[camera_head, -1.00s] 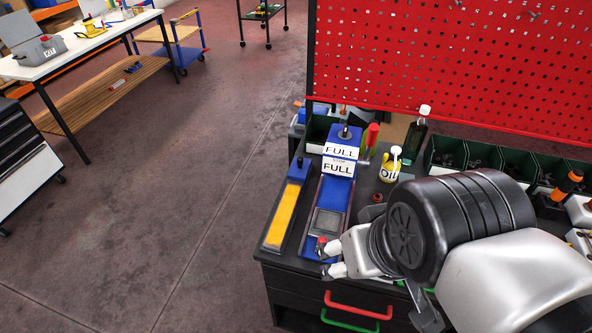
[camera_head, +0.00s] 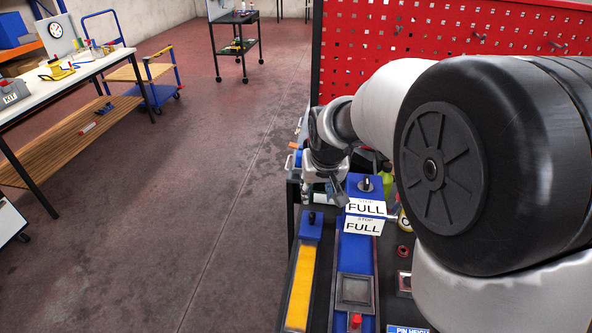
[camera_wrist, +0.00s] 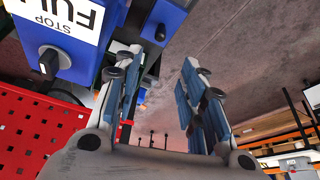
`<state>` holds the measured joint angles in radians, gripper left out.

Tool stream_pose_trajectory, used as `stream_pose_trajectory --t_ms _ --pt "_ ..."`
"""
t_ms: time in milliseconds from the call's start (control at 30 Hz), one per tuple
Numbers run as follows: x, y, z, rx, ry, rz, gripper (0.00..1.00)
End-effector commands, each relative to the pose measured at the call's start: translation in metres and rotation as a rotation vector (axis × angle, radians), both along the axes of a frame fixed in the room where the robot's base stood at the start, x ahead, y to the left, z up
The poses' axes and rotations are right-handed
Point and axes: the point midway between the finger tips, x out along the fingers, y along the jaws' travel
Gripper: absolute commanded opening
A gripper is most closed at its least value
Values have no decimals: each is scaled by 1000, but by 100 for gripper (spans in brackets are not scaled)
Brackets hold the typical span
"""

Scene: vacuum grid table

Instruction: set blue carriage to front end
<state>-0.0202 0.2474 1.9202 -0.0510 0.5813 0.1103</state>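A blue block with a black knob (camera_head: 311,224), which looks like the blue carriage, sits at the far end of a narrow track with a yellow bed (camera_head: 299,290). It also shows at the top of the wrist view (camera_wrist: 164,16). To its right is a blue track (camera_head: 355,258) with a blue block (camera_head: 365,184) bearing "STOP FULL" labels at the far end. A grey plate and red knob are at its near end. My gripper (camera_head: 330,188) is beyond the carriage, at the far side of the bench. In the wrist view its fingers (camera_wrist: 163,95) are apart and nothing is between them.
The red pegboard (camera_head: 420,55) stands behind the bench. The labelled block with its black switch (camera_wrist: 62,55) is close beside my gripper. My arm hides much of the bench's right side. Open floor lies to the left, with a white table (camera_head: 70,80) beyond.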

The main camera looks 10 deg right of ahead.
Motion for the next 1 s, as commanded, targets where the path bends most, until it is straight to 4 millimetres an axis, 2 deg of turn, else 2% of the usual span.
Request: stream_pose_trajectory --t_ms 167,700,833,1000 --pt "8 -1 -24 0 4 0 38" --pt "51 -3 -130 -1 4 0 38" --pt "59 -3 -147 0 3 0 38" --pt "64 -4 -158 0 2 0 38"
